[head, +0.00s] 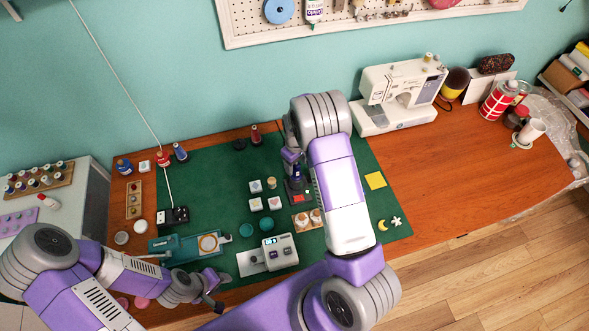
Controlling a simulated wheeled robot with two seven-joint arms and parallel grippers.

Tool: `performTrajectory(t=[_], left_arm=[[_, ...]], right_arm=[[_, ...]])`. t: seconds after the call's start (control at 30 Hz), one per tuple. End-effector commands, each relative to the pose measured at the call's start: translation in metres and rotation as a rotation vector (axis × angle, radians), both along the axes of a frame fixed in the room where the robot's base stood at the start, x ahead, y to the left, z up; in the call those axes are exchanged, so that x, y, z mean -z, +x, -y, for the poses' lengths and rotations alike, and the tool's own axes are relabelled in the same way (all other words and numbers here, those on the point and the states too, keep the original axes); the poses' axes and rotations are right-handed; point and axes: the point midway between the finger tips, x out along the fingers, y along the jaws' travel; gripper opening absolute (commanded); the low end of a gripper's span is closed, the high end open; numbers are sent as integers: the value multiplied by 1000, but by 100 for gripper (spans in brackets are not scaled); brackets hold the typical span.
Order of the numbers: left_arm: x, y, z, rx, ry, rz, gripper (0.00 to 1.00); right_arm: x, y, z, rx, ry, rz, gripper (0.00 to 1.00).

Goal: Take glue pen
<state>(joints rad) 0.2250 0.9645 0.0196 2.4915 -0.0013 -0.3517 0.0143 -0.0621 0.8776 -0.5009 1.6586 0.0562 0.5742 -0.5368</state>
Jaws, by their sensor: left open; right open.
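I cannot tell for sure which item is the glue pen. A small white bottle with a red tip (48,202) lies on the grey cabinet at the far left. A white bottle with a coloured label (314,11) hangs on the pegboard at the top. My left gripper (213,301) is low at the front edge of the table, open, its fingers small and partly hidden. My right gripper (296,184) is open over the green mat (215,185), partly hidden by my arm. Neither gripper is near either bottle.
A sewing machine (398,98) stands at the back right. A teal device (185,246), a white scale-like device (268,256), small stamps and jars lie on the mat. Thread spools (180,152) stand at its back left. The wooden table's right part (460,180) is mostly clear.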

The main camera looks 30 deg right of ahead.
Motion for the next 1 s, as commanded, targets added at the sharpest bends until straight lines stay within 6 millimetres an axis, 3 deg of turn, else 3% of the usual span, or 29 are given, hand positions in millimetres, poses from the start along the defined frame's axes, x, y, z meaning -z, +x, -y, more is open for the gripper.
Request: performTrajectory(t=[0.3,0.6,1.0], left_arm=[[-4,0,0,0,0,1,43],[-4,1,0,0,0,1,43],[-4,1,0,0,0,1,43]], right_arm=[[44,2,1,0,0,0,62],[49,2,1,0,0,2,62],[49,2,1,0,0,2,5]])
